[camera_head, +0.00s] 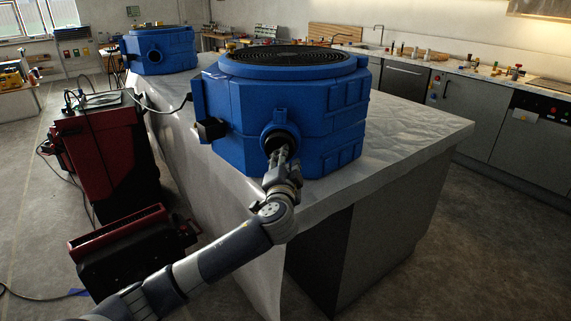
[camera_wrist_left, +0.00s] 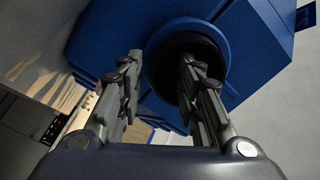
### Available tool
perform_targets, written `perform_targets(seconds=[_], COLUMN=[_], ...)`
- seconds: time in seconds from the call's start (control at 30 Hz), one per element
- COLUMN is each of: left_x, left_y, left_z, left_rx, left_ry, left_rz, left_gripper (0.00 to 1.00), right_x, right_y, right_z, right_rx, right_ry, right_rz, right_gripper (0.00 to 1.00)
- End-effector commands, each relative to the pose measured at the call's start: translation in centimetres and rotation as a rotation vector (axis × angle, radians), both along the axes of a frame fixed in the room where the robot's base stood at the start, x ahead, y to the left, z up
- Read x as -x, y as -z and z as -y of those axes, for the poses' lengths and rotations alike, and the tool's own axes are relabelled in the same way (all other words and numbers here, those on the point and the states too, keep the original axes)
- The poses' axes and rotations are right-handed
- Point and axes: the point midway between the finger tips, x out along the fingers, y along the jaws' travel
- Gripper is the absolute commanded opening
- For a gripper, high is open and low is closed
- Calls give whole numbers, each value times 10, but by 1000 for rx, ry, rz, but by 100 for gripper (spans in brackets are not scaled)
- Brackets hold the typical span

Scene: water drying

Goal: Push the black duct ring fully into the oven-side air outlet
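The blue oven-side unit (camera_head: 240,115) stands on the island counter; its round air outlet has a blue collar (camera_wrist_left: 222,38). The black duct ring (camera_wrist_left: 165,55) shows as a dark round band within that collar. It also shows as a dark circle in the head view (camera_head: 271,142), partly covered by my gripper. How deep the ring sits cannot be told. My left gripper (camera_head: 282,154) is right at the outlet. In the wrist view its fingers (camera_wrist_left: 158,62) are apart, the right one across the dark opening, the left one just outside the ring's left edge. Contact is unclear. My right gripper is not in view.
The unit has a black grille (camera_head: 290,55) on top and a second, open port (camera_head: 210,130) on its left. Another blue unit (camera_head: 160,50) stands at the back left. A red machine (camera_head: 105,150) is on the floor at left. The counter's right side (camera_head: 420,120) is clear.

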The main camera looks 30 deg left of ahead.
Motion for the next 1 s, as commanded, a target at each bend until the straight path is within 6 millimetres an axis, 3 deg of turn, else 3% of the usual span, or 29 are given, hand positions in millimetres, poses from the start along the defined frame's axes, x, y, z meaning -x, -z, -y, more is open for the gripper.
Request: perform_targets(seconds=[0.23,0.7,1.0], left_x=[18,92,106], left_y=[1,1,0], left_z=[11,49,56], left_rx=[1,2,1], left_ry=[3,3,0], left_rz=[-1,-1,0], left_gripper=[33,33,33], right_x=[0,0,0], right_y=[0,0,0], right_z=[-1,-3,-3], right_rx=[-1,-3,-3], right_ry=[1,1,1], right_rz=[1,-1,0], right_gripper=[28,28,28])
